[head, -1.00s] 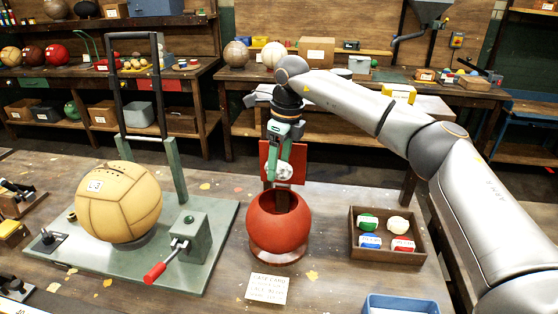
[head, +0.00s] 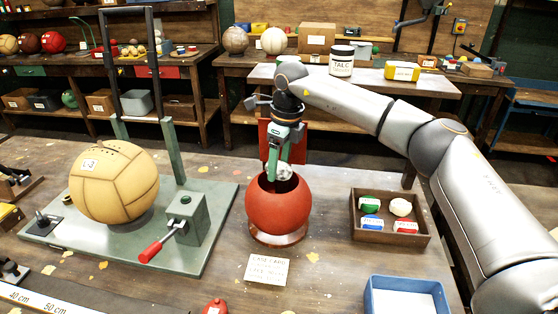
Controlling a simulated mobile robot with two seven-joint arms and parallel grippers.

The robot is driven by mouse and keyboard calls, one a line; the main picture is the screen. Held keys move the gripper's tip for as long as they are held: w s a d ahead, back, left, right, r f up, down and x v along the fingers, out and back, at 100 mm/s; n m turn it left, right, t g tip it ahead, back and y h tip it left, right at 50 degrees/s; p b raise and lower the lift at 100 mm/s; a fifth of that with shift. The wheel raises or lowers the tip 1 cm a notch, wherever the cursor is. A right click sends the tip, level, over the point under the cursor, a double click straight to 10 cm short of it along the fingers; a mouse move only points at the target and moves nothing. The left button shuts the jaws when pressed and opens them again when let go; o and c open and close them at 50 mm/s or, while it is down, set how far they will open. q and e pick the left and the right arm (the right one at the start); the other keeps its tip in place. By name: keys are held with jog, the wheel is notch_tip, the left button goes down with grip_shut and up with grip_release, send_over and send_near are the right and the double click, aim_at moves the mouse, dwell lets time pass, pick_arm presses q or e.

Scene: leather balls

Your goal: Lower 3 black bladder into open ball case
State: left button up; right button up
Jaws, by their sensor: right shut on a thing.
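The open ball case (head: 278,212) is a round red-orange shell on a low base at the table's middle, with its dark opening upward. My right gripper (head: 279,168) points down at the opening from above and is shut on a small pale grey-white lump (head: 285,172) at the rim. I take this for the bladder, though it does not look black here. Its lower part and the fingertips are partly hidden, so I cannot tell how deep it sits. A red upright panel (head: 264,136) stands behind the case. My left gripper is not in view.
A tan ball (head: 114,182) sits on a green metal stand (head: 75,236) with a red-handled lever at left. A wooden tray (head: 390,236) with several small items is at right, a blue bin (head: 405,298) in front of it. A card (head: 267,269) lies before the case.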

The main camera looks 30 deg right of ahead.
aim_at(284, 166)
jog(key=shift+f+b, duration=2.2)
jog(key=shift+f, duration=2.5)
jog(key=o, duration=1.5)
jog(key=shift+c, duration=0.2)
jog(key=r, duration=0.8)
jog(key=s+d+r, duration=0.1)
jog(key=r, duration=0.3)
jog(key=shift+s+r, duration=0.1)
jog(key=shift+r, duration=0.15)
jog(key=shift+f, duration=0.1)
